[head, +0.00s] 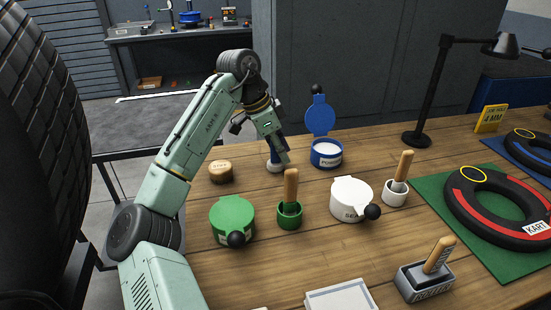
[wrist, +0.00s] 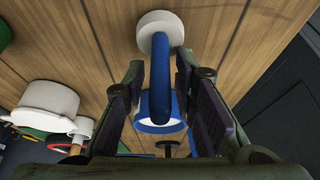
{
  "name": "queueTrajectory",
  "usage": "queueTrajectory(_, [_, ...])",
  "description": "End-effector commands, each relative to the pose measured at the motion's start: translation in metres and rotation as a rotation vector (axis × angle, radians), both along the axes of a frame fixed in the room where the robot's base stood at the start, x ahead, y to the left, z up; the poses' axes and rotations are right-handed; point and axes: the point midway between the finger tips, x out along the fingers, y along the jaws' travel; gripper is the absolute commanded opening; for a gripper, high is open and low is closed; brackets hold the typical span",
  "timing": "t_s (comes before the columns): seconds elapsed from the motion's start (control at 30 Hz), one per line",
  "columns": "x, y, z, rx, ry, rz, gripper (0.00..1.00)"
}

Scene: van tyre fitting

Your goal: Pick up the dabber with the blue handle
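The dabber with the blue handle (wrist: 161,95) stands between my gripper's fingers in the wrist view. Its lower end meets a round white base (wrist: 152,24); I cannot tell whether this is a cup or part of the dabber. In the head view the white base (head: 274,167) shows below my gripper (head: 279,150), which hides most of the handle. My gripper (wrist: 161,80) is open, with a finger on each side of the handle and a visible gap on both sides.
A blue pot (head: 327,159) with its lid raised stands just right of my gripper. A green pot (head: 232,217), a white pot (head: 350,198) and wooden-handled dabbers (head: 291,187) stand nearer. A lamp (head: 433,95) stands at right.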

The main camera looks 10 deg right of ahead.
Motion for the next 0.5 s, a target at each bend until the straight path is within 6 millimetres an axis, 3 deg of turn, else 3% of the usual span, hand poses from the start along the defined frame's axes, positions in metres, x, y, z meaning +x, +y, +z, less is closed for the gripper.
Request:
queueTrajectory(0.33, [0.0,0.0001,0.0003,0.0,0.0,0.0,0.0])
queueTrajectory(0.5, [0.0,0.0001,0.0003,0.0,0.0,0.0,0.0])
